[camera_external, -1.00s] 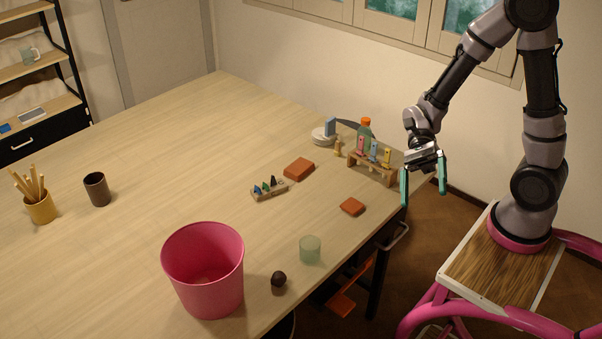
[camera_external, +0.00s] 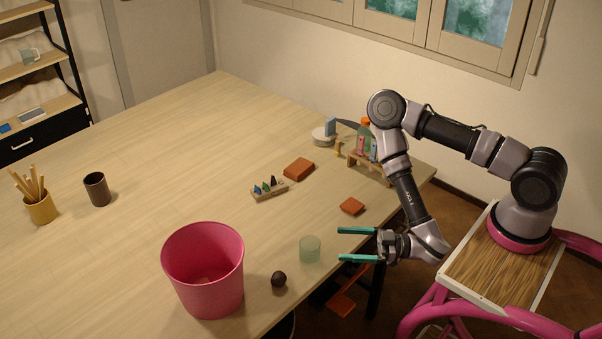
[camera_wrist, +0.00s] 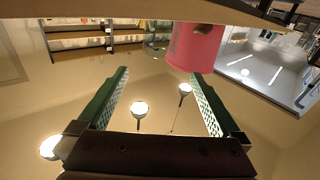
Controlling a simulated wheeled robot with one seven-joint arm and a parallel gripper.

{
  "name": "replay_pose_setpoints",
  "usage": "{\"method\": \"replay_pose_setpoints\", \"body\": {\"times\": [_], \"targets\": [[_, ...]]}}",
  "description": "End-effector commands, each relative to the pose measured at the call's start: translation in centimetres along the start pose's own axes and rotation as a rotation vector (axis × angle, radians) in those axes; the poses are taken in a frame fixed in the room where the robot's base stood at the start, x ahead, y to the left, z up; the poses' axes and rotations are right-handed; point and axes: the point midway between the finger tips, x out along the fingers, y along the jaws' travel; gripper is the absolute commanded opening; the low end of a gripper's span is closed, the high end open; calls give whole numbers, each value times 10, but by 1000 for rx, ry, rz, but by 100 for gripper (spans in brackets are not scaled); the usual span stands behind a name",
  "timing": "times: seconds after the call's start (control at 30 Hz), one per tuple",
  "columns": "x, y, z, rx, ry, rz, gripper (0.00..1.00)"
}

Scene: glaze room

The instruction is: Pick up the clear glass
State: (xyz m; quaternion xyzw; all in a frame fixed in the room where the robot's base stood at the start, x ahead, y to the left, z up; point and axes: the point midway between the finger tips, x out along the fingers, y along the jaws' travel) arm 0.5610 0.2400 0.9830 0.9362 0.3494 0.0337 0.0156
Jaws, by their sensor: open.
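The clear glass (camera_external: 310,250), a small greenish see-through tumbler, stands upright near the table's front edge in the external view. My gripper (camera_external: 341,244) is to its right, with its two green fingers apart and pointing left towards it. A gap shows between the fingertips and the glass, and nothing is between the fingers.
A pink bucket (camera_external: 203,271) stands left of the glass; it also shows in the wrist view (camera_wrist: 193,48). A dark ball (camera_external: 279,279) lies between bucket and glass. Orange blocks (camera_external: 352,206) (camera_external: 299,168) and a rack (camera_external: 368,166) are farther back. The table's (camera_external: 160,150) middle is mostly clear.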

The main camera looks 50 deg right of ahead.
Motion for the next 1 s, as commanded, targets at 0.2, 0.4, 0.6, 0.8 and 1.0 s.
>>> {"method": "replay_pose_setpoints", "body": {"times": [0.2,0.4,0.6,0.8,1.0], "targets": [[3,0,17,52,-53,35,100],[31,1,18,48,-50,36,100],[49,2,19,52,-52,36,100],[72,1,20,49,-50,34,100],[98,2,22,51,-51,34,100]]}}
